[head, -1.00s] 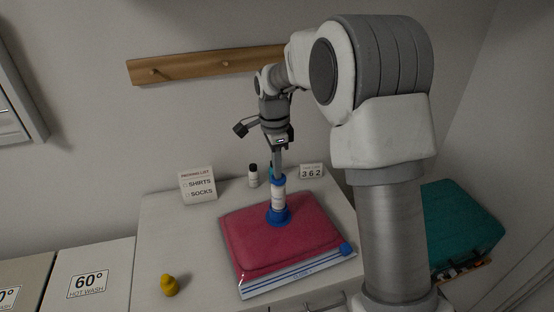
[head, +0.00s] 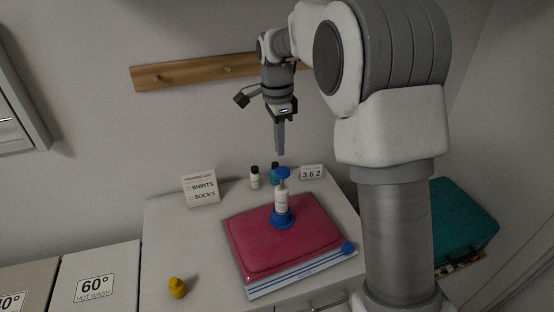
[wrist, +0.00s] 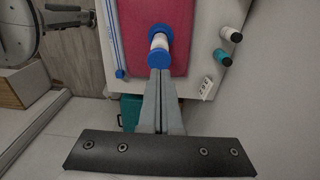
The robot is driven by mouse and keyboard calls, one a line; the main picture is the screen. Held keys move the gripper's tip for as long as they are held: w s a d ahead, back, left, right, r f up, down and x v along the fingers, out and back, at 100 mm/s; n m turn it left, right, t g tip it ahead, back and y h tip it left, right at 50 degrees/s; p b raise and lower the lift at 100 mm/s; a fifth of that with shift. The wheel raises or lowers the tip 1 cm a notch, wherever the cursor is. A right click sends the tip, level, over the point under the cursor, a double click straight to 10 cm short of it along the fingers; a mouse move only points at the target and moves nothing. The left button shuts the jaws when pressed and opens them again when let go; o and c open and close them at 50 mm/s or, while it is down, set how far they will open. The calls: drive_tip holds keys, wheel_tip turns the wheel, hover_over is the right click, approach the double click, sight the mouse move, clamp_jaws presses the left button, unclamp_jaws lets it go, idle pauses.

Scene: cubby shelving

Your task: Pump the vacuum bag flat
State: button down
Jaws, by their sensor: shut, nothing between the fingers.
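The vacuum bag (head: 250,244) lies on the white cabinet top, with red contents and a clear zip edge striped in blue along its front; its red part also shows in the wrist view (wrist: 180,12). A white hand pump (head: 281,203) with a blue base and blue top handle stands upright on the bag. The handle (head: 282,173) is raised, with a short gap of shaft under it; it also shows in the wrist view (wrist: 158,60). My gripper (head: 281,153) is shut and empty, pointing down above the handle, apart from it.
A packing list card (head: 201,190), a white bottle (head: 255,178), a teal bottle (head: 275,174) and a 362 counter (head: 312,172) stand behind the bag. A yellow object (head: 177,288) sits front left. A teal case (head: 462,222) is at right.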

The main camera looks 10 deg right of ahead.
drive_tip(key=shift+a+r, duration=0.1)
drive_tip(key=shift+r, duration=2.45)
drive_tip(key=s+d+r+n+t, duration=0.1)
drive_tip(key=s+d+r+n, duration=0.2)
drive_tip(key=s, duration=0.4)
drive_tip(key=s+d+r+n+t, duration=0.2)
drive_tip(key=s+r+n, duration=0.25)
drive_tip(key=s, duration=0.35)
drive_tip(key=s+d+f+n+t, duration=0.1)
drive_tip(key=s+f+n, duration=0.1)
drive_tip(key=s+n, duration=0.2)
drive_tip(key=s+d+f+n+t, duration=0.1)
drive_tip(key=s+f+n, duration=0.2)
drive_tip(key=s, duration=0.6)
drive_tip(key=shift+s+f+n+t, duration=0.3)
drive_tip(key=shift+s+n, duration=0.1)
drive_tip(key=shift+n, duration=0.15)
